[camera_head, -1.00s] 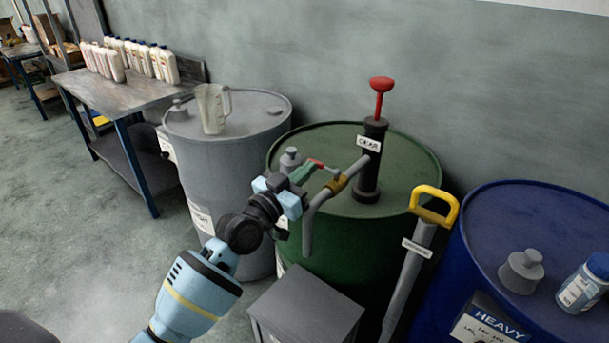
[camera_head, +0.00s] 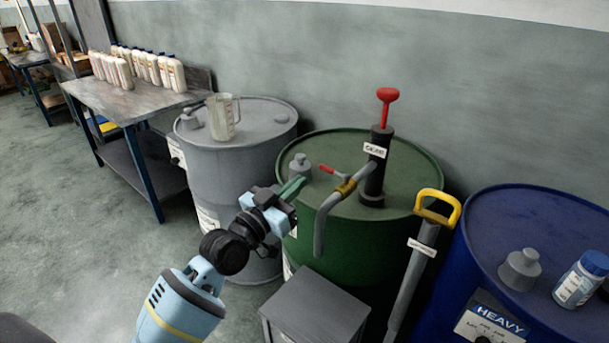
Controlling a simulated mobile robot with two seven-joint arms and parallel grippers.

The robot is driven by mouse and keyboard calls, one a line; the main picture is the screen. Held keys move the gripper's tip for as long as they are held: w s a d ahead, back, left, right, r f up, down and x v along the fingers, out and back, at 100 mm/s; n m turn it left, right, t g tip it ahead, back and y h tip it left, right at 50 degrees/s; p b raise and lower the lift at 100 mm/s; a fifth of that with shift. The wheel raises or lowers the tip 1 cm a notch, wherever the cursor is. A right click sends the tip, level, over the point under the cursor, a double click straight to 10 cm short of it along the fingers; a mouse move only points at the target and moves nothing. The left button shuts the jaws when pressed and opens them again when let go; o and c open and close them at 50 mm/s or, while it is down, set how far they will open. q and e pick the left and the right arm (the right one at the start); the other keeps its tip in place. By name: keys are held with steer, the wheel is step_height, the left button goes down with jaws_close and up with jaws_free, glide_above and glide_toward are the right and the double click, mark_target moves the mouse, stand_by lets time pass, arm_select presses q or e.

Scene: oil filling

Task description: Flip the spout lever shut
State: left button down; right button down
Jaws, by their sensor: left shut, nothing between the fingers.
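The spout lever has a red grip (camera_head: 327,169) and a grey stem. It sits on the brass valve (camera_head: 346,187) of the grey spout (camera_head: 323,220) and points up and left, crosswise to the pipe. The spout comes from the black hand pump (camera_head: 376,173) on the green drum (camera_head: 407,181), and its outlet bends down over the drum's front edge. My left gripper (camera_head: 292,188) has greenish fingers, shut and empty. It is left of and below the lever, with a gap between them. My right gripper is not in view.
A grey drum (camera_head: 232,172) carries a clear jug (camera_head: 223,117). A grey box (camera_head: 315,309) stands below the spout. A yellow-handled tool (camera_head: 416,262) leans before the green drum. A blue drum (camera_head: 540,225) is at right. A workbench (camera_head: 140,100) holds several bottles.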

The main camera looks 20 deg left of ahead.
arm_select(q)
steer(key=v, duration=0.5)
steer(key=shift+s+f, duration=0.2)
steer(key=shift+s, duration=0.05)
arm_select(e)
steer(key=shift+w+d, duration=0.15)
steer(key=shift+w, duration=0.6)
